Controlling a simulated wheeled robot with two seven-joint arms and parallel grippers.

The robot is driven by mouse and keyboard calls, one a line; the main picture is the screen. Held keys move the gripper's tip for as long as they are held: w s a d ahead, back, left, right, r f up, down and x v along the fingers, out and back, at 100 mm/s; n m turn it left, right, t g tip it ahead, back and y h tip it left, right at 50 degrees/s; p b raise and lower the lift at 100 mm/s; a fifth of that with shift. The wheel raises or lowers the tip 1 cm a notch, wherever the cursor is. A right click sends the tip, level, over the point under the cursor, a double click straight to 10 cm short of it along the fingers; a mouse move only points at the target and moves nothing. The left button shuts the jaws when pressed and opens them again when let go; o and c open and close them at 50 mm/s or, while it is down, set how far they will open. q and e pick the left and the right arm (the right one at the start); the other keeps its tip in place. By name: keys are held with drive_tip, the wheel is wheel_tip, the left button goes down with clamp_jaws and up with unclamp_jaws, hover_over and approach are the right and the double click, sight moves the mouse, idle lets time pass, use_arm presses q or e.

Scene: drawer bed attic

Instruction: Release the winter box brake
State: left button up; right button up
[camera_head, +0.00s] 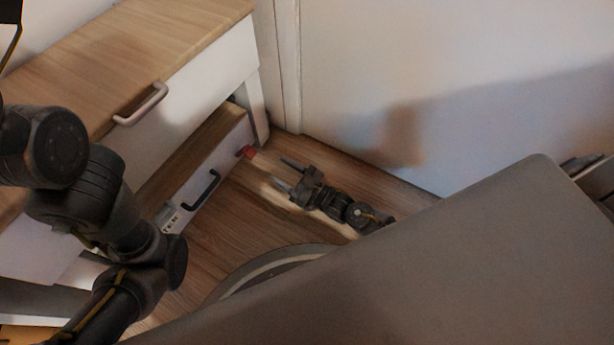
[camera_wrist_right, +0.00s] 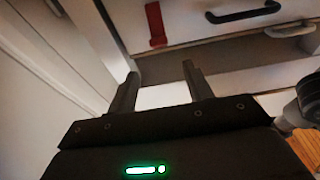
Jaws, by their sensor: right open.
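The low box (camera_head: 222,165) with a black handle (camera_head: 202,190) stands under the wooden-topped cabinet, its front standing out from beneath it. A small red lever (camera_head: 246,152) sits at the far right end of its front. The right wrist view also shows the red lever (camera_wrist_right: 155,24) upright beside the black handle (camera_wrist_right: 243,12). My right gripper (camera_head: 278,173) is open and empty, low over the floor. Its fingers point towards the lever with a gap between; in the right wrist view the lever lies beyond the fingertips (camera_wrist_right: 160,70). My left arm crosses the left side; its gripper is out of view.
The cabinet's upper drawer has a pale handle (camera_head: 141,104) and is shut. A white wall (camera_head: 350,110) stands close behind my right gripper. A large grey surface (camera_head: 430,260) fills the lower right. Bare wood floor (camera_head: 225,235) lies before the box.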

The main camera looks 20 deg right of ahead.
drive_tip(key=r+p+v, duration=0.2)
drive_tip(key=v, duration=0.6)
drive_tip(key=shift+s+d+p, duration=0.3)
drive_tip(key=shift+s+d, duration=0.05)
drive_tip(key=shift+s, duration=0.1)
drive_tip(key=shift+f, duration=0.1)
